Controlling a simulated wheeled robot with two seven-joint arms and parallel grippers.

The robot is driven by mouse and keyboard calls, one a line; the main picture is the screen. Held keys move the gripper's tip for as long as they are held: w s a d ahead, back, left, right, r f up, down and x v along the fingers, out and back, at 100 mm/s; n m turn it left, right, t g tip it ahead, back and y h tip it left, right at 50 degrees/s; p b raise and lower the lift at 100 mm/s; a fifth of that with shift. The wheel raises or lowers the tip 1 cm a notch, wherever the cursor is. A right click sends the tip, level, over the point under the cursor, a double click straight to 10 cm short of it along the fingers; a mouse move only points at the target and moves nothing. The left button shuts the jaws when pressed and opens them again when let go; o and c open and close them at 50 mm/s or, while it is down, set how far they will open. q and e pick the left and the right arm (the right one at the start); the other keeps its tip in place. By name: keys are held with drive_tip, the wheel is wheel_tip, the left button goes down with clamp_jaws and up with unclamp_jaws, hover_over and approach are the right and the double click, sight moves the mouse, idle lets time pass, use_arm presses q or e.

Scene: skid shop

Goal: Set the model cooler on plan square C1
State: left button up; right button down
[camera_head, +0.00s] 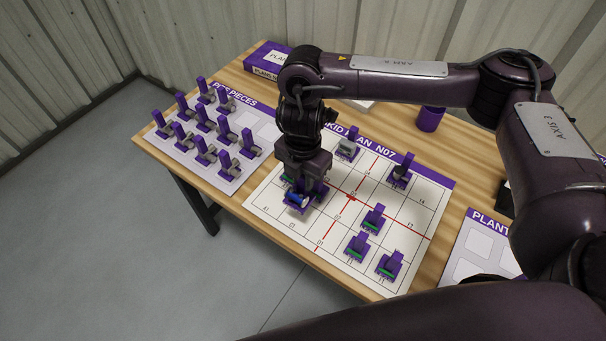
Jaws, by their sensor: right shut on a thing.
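My right gripper (303,187) points down over the left part of the grid plan sheet (345,258). It is shut on a small piece with a blue rounded body and a purple base, which I take as the model cooler (297,200). The piece is at or just above the squares behind the C1 label (291,223); I cannot tell whether it touches the sheet. The gripper hides part of the piece and the squares behind it. A bit of green shows just left of the gripper. My left gripper is not in view.
Several purple-handled pieces stand on the pieces sheet (179,148) at left. On the plan, pieces stand at the back (348,148), back right (401,174) and front right (389,265). A purple cylinder (430,118) stands behind. The plan's front left squares are clear.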

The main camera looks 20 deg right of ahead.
sight(303, 194)
drive_tip(key=shift+f+b, duration=0.9)
drive_tip(key=shift+f, duration=0.65)
drive_tip(key=shift+f+b, duration=1.05)
drive_tip(key=shift+f, duration=0.75)
drive_tip(key=shift+f+b, duration=0.35)
drive_tip(key=shift+f, duration=0.3)
drive_tip(key=c, duration=1.2)
unclamp_jaws()
drive_tip(key=shift+r, duration=0.1)
